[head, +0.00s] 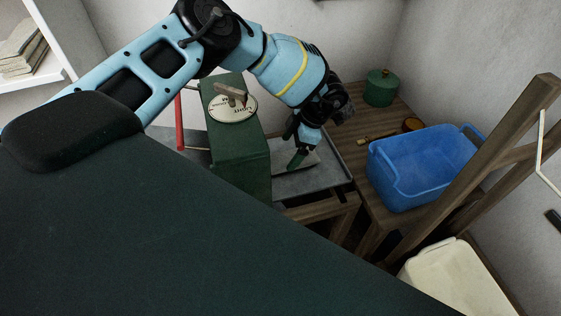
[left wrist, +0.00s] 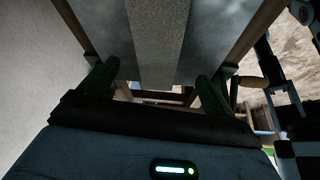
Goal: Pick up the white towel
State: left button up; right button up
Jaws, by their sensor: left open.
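My left gripper (head: 298,156) reaches down over a grey metal tray (head: 318,181) beside the green box. In the left wrist view, the gripper (left wrist: 155,90) is open, with one dark green finger on each side. My right gripper is not in view.
A green box (head: 238,155) with a round white dial stands left of the tray. Right of it, a wooden bench (head: 361,150) bears a blue tub (head: 415,170), a green lidded pot (head: 380,88) and a small brown bowl (head: 412,124). A wooden frame (head: 470,165) slants at right.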

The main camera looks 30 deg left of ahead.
aim_at(280, 160)
pick_arm(q)
jog(key=shift+a+x, duration=0.1)
jog(key=shift+x, duration=1.1)
jog(key=shift+a+x, duration=0.15)
jog(key=shift+x, duration=1)
jog(key=shift+w+r, duration=0.1)
jog(key=c, duration=1.2)
jog(key=shift+r, duration=0.1)
